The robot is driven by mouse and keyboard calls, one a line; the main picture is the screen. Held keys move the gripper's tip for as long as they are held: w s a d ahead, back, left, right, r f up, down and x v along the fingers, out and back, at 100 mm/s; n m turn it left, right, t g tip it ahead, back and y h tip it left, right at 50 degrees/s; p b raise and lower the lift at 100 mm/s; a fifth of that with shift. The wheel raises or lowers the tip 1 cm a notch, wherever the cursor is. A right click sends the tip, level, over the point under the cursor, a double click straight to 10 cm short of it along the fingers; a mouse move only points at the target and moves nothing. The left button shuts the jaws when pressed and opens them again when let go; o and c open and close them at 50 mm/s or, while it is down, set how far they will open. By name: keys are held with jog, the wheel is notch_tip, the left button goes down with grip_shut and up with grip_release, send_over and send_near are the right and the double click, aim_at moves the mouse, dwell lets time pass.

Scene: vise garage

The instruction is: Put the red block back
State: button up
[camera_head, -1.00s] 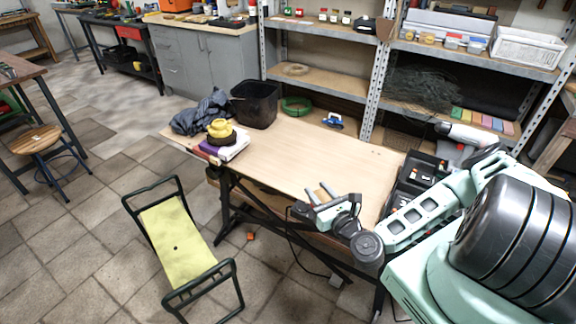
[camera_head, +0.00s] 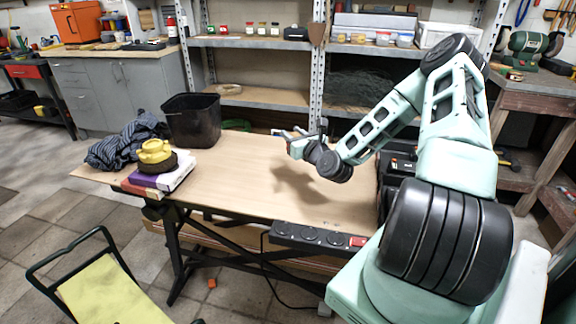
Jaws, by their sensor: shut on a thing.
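My gripper (camera_head: 288,133) is above the tabletop, its fingers pointing to the back left. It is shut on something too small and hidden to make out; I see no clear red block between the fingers. A small orange-red block (camera_head: 211,283) lies on the floor in front of the workbench (camera_head: 235,170). A red patch (camera_head: 358,241) shows at the right end of the black power strip (camera_head: 310,236) on the bench's front edge; I cannot tell whether it is a switch or a separate block.
A black bin (camera_head: 192,121), a dark striped cloth (camera_head: 118,147) and a yellow object (camera_head: 155,152) on stacked books (camera_head: 166,180) occupy the bench's left. Shelves (camera_head: 262,97) stand behind. A yellow-green seat (camera_head: 108,295) stands at front left. The bench's middle is clear.

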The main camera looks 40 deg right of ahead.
notch_tip(320, 180, down, 7)
jog(key=shift+f+b, duration=0.2)
jog(key=shift+b, duration=0.1)
jog(key=shift+f, duration=0.15)
jog(key=o, duration=1)
